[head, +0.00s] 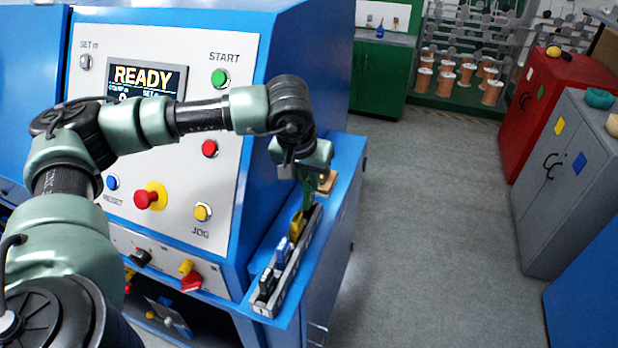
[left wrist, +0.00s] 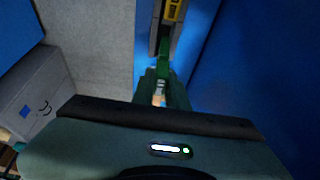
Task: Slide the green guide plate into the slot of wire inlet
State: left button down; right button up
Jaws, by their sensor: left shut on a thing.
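My left gripper (head: 310,172) is shut on the green guide plate (head: 308,194) above the far end of a grey rail on the machine's blue side ledge. In the left wrist view the green plate (left wrist: 162,72) shows beyond the gripper body, close to a yellow piece (left wrist: 172,10). The narrow grey rail (head: 290,268), perhaps the wire inlet, carries a yellow piece (head: 296,226), a blue piece (head: 283,250) and a black piece (head: 266,282) in a row. The plate's lower end is near the rail; I cannot tell whether it is in a slot. My right gripper is out of view.
The blue machine panel (head: 185,200) with buttons and a READY screen (head: 146,82) stands left of the ledge. A small tan block (head: 327,182) lies just behind the gripper. The grey floor (head: 430,200) on the right is clear, with red (head: 550,95) and grey (head: 565,175) cabinets beyond.

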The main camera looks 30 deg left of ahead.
pick_arm(q)
jog(key=shift+r+p, duration=0.95)
jog(key=shift+r, duration=0.95)
